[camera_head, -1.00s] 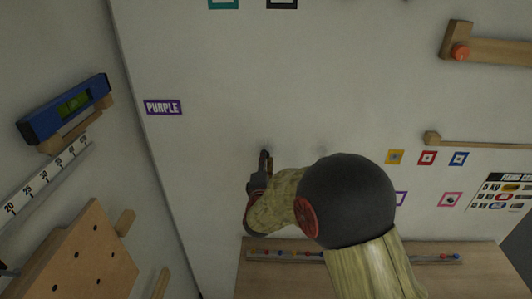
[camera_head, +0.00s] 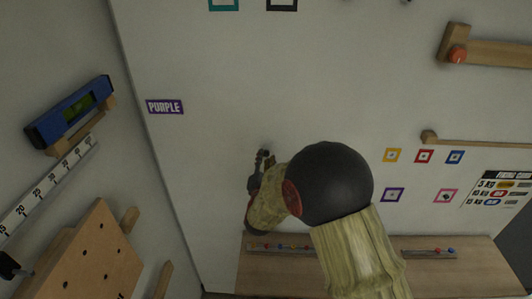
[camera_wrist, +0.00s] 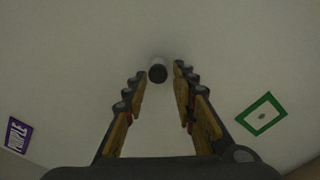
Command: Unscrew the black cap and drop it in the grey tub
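The black cap (camera_wrist: 158,74) shows in the wrist view as a dark round end on a short pale stub standing out from the wall. It lies between and just beyond the tips of my gripper (camera_wrist: 160,72). The fingers are spread, with a gap on each side of the cap, and nothing is held. In the head view my gripper (camera_head: 265,157) is close to the wall, left of my dark elbow joint, and the cap cannot be made out there. The grey tub is not seen in either view.
A purple label (camera_head: 165,107) and a green square frame (camera_wrist: 262,115) are on the wall. A wooden shelf (camera_head: 450,275) runs below my arm. A blue level (camera_head: 70,112) and a pegboard (camera_head: 90,255) are on the left wall. The wall around the cap is clear.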

